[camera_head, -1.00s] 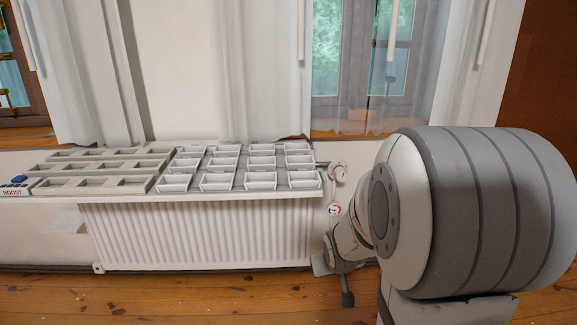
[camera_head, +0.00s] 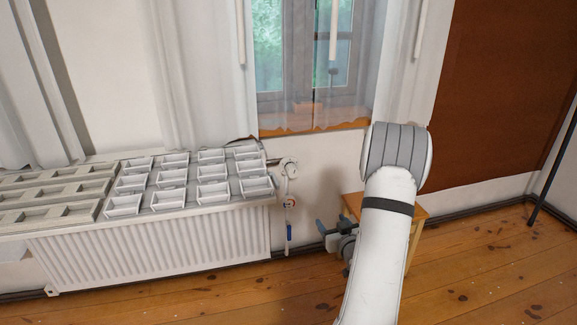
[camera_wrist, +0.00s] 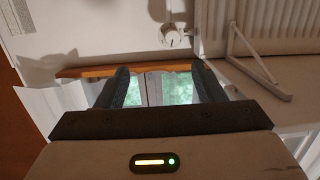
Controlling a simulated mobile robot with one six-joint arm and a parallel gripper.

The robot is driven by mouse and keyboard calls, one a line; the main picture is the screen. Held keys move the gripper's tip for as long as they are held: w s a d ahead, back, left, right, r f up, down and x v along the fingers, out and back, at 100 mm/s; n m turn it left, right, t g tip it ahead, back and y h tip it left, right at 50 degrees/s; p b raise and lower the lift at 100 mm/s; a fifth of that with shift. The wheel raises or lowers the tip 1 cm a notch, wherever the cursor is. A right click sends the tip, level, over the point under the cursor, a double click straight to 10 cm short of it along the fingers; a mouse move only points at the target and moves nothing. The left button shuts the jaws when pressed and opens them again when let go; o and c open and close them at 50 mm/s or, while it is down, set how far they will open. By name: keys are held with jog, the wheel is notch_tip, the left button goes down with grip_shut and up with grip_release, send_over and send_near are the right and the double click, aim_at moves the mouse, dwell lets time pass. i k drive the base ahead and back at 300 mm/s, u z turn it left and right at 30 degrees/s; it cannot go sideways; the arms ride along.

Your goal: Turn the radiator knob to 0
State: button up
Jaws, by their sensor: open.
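The white radiator knob (camera_head: 289,167) sits on the wall at the right end of the radiator, at shelf height. In the wrist view, which is upside down, the knob (camera_wrist: 172,37) shows apart from the fingertips, near the top middle. Its number marks are too small to read. My gripper (camera_head: 326,236) is open and empty, to the right of the knob and lower in the head view. In the wrist view my gripper (camera_wrist: 163,75) shows two dark fingers spread wide with nothing between them.
The white radiator (camera_head: 150,247) stands under a shelf with grey trays (camera_head: 171,180). A wooden stool (camera_head: 352,203) stands behind my arm. The floor in front is clear.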

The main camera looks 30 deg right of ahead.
aim_at(291, 168)
jog(key=i, duration=0.85)
